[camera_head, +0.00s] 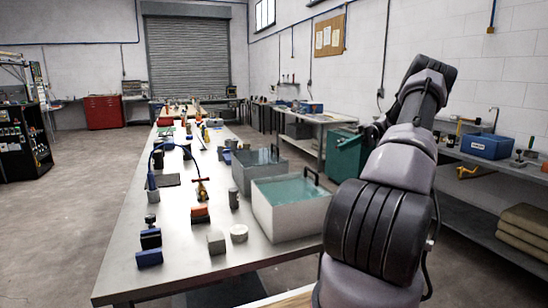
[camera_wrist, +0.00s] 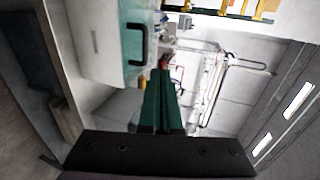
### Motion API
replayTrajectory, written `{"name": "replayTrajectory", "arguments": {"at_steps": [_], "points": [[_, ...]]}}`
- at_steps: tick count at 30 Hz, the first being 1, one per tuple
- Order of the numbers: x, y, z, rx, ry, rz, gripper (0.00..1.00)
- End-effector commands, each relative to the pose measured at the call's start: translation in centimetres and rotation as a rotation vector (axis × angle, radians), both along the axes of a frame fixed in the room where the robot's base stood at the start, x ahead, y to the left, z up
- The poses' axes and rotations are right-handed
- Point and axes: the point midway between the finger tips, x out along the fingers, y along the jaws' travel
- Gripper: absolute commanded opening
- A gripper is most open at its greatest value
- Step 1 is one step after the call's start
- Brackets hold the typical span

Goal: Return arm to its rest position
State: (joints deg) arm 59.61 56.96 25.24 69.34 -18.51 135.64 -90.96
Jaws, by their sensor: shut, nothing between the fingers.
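My arm (camera_head: 405,160) rises on the right side of the head view, bent at a high elbow near the top. My gripper shows in the wrist view (camera_wrist: 161,75), with two dark green fingers lying side by side. The fingers are shut and nothing is between them. In the head view I cannot clearly make out the gripper. The wrist view is turned on its side and shows a pale teal surface with a black handle (camera_wrist: 135,42) near the fingers.
A long metal table (camera_head: 185,240) carries two liquid-filled tanks (camera_head: 268,215) (camera_head: 243,172), blocks and tools. A side bench (camera_head: 500,165) on the right holds a blue box (camera_head: 486,146). A teal box (camera_head: 343,158) stands beside my arm. The left floor is open.

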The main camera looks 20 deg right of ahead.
Motion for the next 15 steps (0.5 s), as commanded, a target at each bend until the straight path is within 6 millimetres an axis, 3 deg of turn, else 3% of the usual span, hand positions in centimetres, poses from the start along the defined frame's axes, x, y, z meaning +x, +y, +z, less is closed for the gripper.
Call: {"name": "replayTrajectory", "arguments": {"at_steps": [4,7,15], "points": [[0.1,0.4,0.3,-0.012,0.003,0.008,0.00],[0.3,2.3,1.4,-0.065,0.026,0.033,0.00],[-0.5,12.4,7.0,-0.405,0.131,0.110,0.00]]}}
